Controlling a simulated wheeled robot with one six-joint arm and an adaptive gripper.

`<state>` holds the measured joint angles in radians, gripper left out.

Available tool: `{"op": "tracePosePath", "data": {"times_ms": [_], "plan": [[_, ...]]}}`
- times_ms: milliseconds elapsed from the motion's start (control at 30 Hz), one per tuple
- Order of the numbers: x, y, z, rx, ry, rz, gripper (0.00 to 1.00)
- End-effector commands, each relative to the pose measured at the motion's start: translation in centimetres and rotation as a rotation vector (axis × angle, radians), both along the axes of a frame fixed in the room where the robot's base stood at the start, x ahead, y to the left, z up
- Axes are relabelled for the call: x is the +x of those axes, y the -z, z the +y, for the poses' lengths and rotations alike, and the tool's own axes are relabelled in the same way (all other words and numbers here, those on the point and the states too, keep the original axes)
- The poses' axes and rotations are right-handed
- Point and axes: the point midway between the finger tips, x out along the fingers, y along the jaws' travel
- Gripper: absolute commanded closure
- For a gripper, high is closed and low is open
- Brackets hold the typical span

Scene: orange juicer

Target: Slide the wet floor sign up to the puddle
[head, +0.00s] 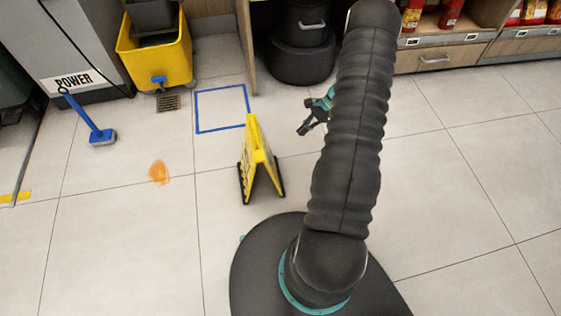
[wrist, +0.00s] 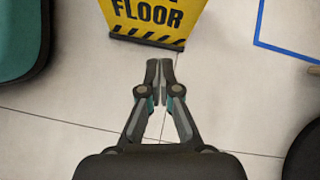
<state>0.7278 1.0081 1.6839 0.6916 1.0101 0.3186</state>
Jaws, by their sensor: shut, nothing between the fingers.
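The yellow wet floor sign (head: 257,158) stands upright like a tent on the tiles, left of my arm in the head view. In the wrist view its lower part, with the word FLOOR and a striped edge (wrist: 158,20), is at the top. The puddle (head: 159,172) is a small orange spot on the floor, left of the sign and apart from it. My gripper (head: 308,128) is right of the sign, partly hidden by my arm. In the wrist view my gripper (wrist: 159,68) is shut and empty, its tips just short of the sign's lower edge.
A blue outlined square (head: 222,108) is on the floor behind the sign. A yellow mop bucket (head: 158,62) stands at the back left, with a floor drain beside it. A blue brush (head: 100,134) is at the left. Dark round bins (head: 301,62) stand behind. Floor between sign and puddle is clear.

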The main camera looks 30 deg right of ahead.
Motion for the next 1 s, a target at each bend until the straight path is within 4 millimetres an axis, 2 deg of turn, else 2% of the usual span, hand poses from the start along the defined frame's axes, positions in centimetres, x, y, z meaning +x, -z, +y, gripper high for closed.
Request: {"op": "tracePosePath", "data": {"times_ms": [33,200,433,567,1000], "plan": [[-0.5,2.1,-0.4,0.025,0.036,0.019,1.00],[-1.6,6.1,-1.2,0.078,0.120,0.056,1.00],[-1.9,8.0,-1.0,0.097,0.153,0.070,1.00],[-1.7,9.2,0.2,0.097,0.149,0.071,1.00],[-0.6,14.8,5.8,0.096,0.149,0.071,1.00]]}}
